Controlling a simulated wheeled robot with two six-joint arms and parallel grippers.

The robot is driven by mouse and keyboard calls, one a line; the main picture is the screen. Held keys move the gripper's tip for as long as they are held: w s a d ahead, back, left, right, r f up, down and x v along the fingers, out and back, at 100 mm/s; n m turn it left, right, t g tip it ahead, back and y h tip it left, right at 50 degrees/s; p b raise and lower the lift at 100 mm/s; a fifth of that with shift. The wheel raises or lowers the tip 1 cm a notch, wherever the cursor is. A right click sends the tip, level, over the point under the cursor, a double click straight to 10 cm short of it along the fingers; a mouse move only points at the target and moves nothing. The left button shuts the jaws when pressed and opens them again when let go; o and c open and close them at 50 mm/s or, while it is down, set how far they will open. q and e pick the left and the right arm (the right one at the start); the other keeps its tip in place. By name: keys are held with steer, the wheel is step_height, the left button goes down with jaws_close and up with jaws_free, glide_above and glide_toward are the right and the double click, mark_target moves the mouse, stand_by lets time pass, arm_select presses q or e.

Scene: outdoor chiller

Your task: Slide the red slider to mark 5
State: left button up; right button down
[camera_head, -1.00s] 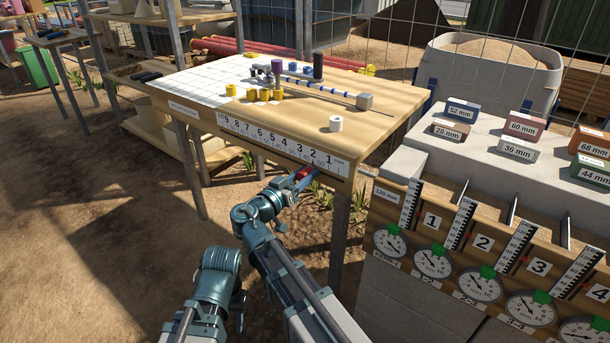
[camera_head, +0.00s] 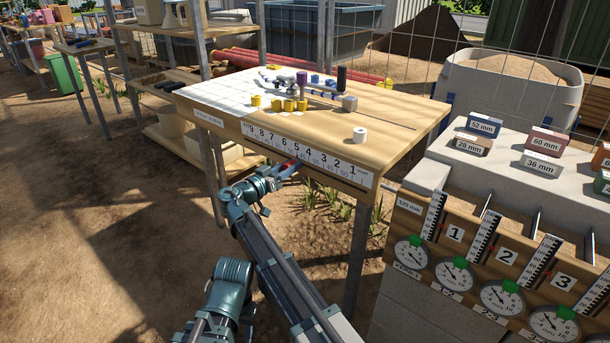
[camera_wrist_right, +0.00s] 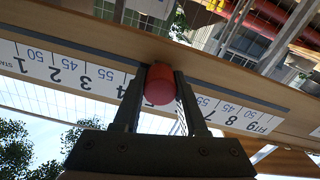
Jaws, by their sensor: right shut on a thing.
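The number scale (camera_head: 262,133) runs along the table's front edge, with 9 at the left and 1 at the right. My right gripper (camera_head: 289,166) is at that edge, shut on the red slider (camera_wrist_right: 160,86). In the right wrist view the scale (camera_wrist_right: 66,72) appears upside down. The fingers (camera_wrist_right: 160,95) hold the rounded red knob from both sides and cover the marks right behind it, between 4 and 7. The exact mark cannot be read. My left gripper is not in view.
On the table are yellow cylinders (camera_head: 289,105), a white roll (camera_head: 360,134), a grey block (camera_head: 350,103) and a black cylinder (camera_head: 341,77). A gauge stand (camera_head: 480,265) with labelled blocks stands to the right. Bare ground lies left and front.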

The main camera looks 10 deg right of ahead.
steer(key=shift+w+a, duration=0.1)
steer(key=shift+c, duration=2.3)
jaws_free()
